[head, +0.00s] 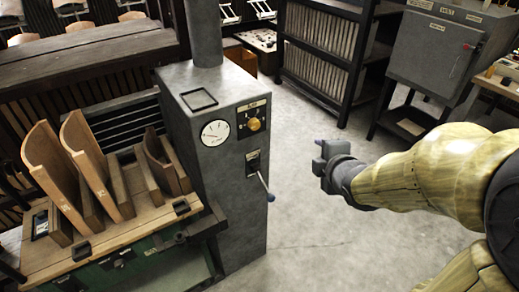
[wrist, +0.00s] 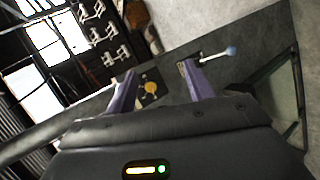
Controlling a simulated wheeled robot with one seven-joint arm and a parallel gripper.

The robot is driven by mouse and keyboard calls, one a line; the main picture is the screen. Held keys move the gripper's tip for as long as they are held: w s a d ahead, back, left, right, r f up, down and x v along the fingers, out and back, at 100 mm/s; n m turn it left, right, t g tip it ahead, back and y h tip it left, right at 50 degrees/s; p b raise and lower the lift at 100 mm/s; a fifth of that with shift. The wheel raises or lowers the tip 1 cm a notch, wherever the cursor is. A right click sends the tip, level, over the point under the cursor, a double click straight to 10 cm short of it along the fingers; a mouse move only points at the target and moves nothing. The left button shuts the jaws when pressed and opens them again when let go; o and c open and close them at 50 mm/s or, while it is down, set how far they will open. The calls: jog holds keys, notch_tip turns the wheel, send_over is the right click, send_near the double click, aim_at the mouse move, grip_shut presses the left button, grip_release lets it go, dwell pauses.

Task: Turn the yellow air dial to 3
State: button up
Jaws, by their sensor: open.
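The yellow air dial (head: 254,124) is a round knob on a dark plate, high on the front of a grey cabinet (head: 238,210). Its numbers are too small to read. In the wrist view the yellow dial (wrist: 152,88) shows between my two fingers, beyond their tips. My gripper (head: 322,160) is open and empty, to the right of the cabinet and apart from the dial. Its purple fingers (wrist: 156,80) stand apart in the wrist view.
A round white gauge (head: 215,133) sits left of the dial. A bench with curved wooden pieces (head: 85,160) stands left. Floor (head: 310,225) right of the cabinet is clear.

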jog(key=a+f+n+t+y+b, duration=0.3)
jog(key=a+n+y+b, duration=0.3)
jog(key=n+b, duration=0.6)
jog(key=n+y, duration=0.1)
jog(key=n, duration=0.2)
jog(key=shift+s+a+f+n, duration=0.2)
jog(key=shift+s+a+n, duration=0.1)
jog(key=shift+n, duration=0.1)
jog(key=shift+w, duration=0.1)
jog(key=p+x, duration=0.1)
jog(key=p, duration=0.2)
jog(key=p+x, duration=0.2)
jog(key=p, duration=0.1)
jog(key=p+x, duration=0.2)
jog(key=p, duration=0.1)
jog(key=shift+w+a+r, duration=0.1)
jog(key=shift+w+r, duration=0.1)
jog(key=shift+r, duration=0.1)
jog(key=shift+t+p, duration=0.3)
jog(key=shift+p, duration=0.4)
